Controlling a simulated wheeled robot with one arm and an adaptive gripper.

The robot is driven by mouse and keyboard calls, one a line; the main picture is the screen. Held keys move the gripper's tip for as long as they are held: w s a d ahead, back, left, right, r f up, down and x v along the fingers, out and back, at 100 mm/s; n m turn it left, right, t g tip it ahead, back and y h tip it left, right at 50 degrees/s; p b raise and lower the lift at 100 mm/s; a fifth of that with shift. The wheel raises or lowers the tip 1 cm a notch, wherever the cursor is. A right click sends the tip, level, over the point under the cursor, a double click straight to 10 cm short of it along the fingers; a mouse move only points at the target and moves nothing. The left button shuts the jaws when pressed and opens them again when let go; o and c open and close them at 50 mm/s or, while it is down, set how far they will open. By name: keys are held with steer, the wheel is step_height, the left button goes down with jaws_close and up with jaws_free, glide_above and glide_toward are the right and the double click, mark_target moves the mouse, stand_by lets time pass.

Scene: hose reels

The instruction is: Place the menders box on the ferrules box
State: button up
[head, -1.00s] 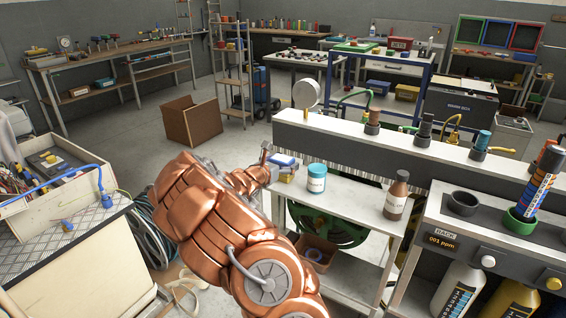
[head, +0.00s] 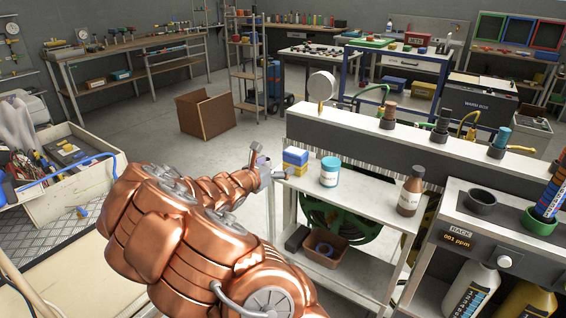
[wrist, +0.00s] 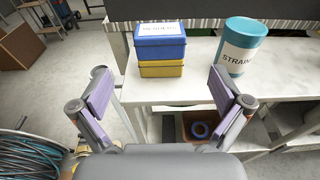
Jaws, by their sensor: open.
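The blue menders box (head: 296,155), with a white label on its lid, rests squarely on a yellow box (head: 295,169) on the pale bench top. The yellow box, taken as the ferrules box, shows no readable label. In the wrist view the menders box (wrist: 161,42) sits directly on the yellow box (wrist: 162,69), edges nearly lined up. My gripper (wrist: 160,78) is open and empty. Its purple-padded fingers stand wide apart on the near side of the stack, touching neither box. In the head view my gripper (head: 266,168) is just left of the stack.
A teal strainer jar (head: 330,171) stands right of the stack, and a brown bottle (head: 411,192) farther right. A grey ledge (head: 400,143) rises behind. A cardboard box (head: 325,249) is on the shelf below. Open floor lies left of the bench.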

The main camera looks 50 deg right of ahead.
steer(key=shift+a+r, duration=0.1)
steer(key=shift+a, duration=0.35)
steer(key=s+a+r+m+g+y, duration=0.1)
steer(key=s+a+r+m+g, duration=0.1)
steer(key=s+a+r+m, duration=0.3)
steer(key=s+a+r+m+g+y, duration=0.1)
steer(key=s+a+m+g+y, duration=0.15)
steer(key=s+m, duration=0.45)
steer(key=s+a+f+m+y, duration=0.2)
steer(key=s+a+y, duration=0.2)
steer(key=a, duration=0.8)
steer(key=s+a+f+m+t+y, duration=0.1)
steer(key=s+a+f+m+y, duration=0.1)
steer(key=a, duration=1)
steer(key=s+a+f+m+t+y, duration=0.1)
steer(key=s+a+f+y, duration=0.3)
steer(key=a, duration=0.9)
steer(key=s+m+y, duration=0.1)
steer(key=s+y, duration=0.1)
steer(key=s, duration=0.1)
steer(key=shift+s+m+y, duration=0.3)
steer(key=shift+y, duration=0.05)
steer(key=shift+f, duration=0.1)
